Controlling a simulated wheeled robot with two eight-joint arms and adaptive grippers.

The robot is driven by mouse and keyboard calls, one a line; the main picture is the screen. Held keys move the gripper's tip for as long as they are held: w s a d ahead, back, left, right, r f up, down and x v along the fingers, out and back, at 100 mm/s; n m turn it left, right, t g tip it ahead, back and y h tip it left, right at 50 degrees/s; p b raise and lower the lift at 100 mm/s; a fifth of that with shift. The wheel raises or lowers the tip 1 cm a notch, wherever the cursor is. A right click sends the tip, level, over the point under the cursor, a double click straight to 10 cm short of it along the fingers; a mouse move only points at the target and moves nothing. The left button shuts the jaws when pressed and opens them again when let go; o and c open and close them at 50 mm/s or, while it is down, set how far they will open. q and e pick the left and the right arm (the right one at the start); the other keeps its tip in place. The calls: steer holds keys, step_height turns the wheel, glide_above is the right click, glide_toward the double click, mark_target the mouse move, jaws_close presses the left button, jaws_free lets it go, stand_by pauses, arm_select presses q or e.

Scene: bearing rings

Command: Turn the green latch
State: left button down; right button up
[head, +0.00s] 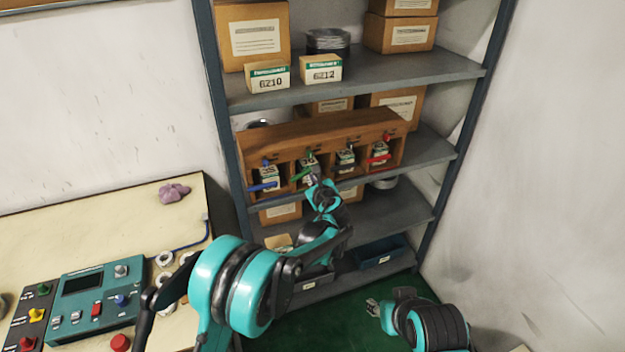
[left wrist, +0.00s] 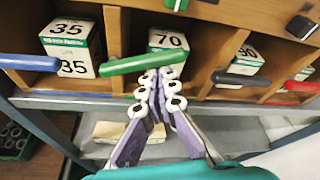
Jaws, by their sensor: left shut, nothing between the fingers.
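The wooden rack (head: 330,134) has open compartments holding small boxes, with coloured latches in front. The green latch (left wrist: 143,65) lies nearly level across the front of the compartment with the box marked 70 (left wrist: 168,40); it also shows in the head view (head: 300,174). My left gripper (left wrist: 164,74) is shut and empty, with its fingertips at or just below the right part of the green latch. I cannot tell whether they touch. The gripper also shows in the head view (head: 314,181), in front of the rack. My right gripper (head: 373,307) is low at the right, away from the rack; its fingers are too small to read.
A blue latch (left wrist: 28,62) is on the left, a black latch (left wrist: 240,79) and a red latch (left wrist: 300,86) on the right. The grey shelf unit (head: 405,77) has upright posts and holds cartons. A workbench (head: 100,218) with a control box stands at left.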

mark_target(308, 172)
arm_select(q)
steer(key=shift+r+n, duration=0.2)
steer(key=shift+n, duration=0.1)
steer(key=shift+s+a+r+n+t+h, duration=0.15)
steer(key=shift+r+n+t+h, duration=0.15)
steer(key=shift+n, duration=0.3)
steer(key=shift+w+a+r+n+t+h, duration=0.1)
steer(key=shift+a+r+n+t+h, duration=0.1)
steer(key=shift+r+n+h, duration=0.3)
steer(key=n, duration=0.1)
steer(key=r+n+t, duration=0.1)
steer(key=n, duration=0.1)
steer(key=shift+s+a+h, duration=0.2)
steer(key=shift+a+h, duration=0.2)
steer(key=shift+s+a+r, duration=0.3)
steer(key=shift+a+r, duration=0.35)
steer(key=shift+a, duration=0.45)
steer(key=shift+d, duration=0.1)
